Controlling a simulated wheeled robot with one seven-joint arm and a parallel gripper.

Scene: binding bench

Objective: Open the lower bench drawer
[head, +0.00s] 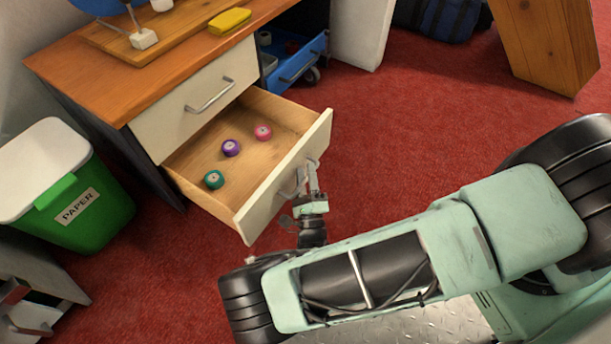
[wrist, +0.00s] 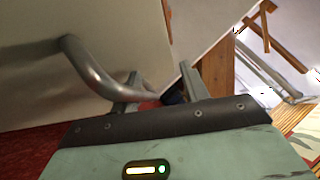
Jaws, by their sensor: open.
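The lower bench drawer (head: 285,178) is pulled well out from the bench. Its white front faces the lower right and its wooden inside shows. In it lie a teal roll (head: 214,179), a purple roll (head: 231,148) and a pink roll (head: 263,132). My gripper (head: 311,175) is at the drawer front, by its handle, and its jaws are open. My gripper partly hides the handle in the head view.
The upper drawer (head: 180,115) is shut above it. A green paper bin (head: 105,215) stands left of the bench. A blue wheeled drawer cart (head: 290,62) is behind the open drawer, and a wooden leg (head: 548,45) stands at upper right. Red carpet is clear right of the drawer.

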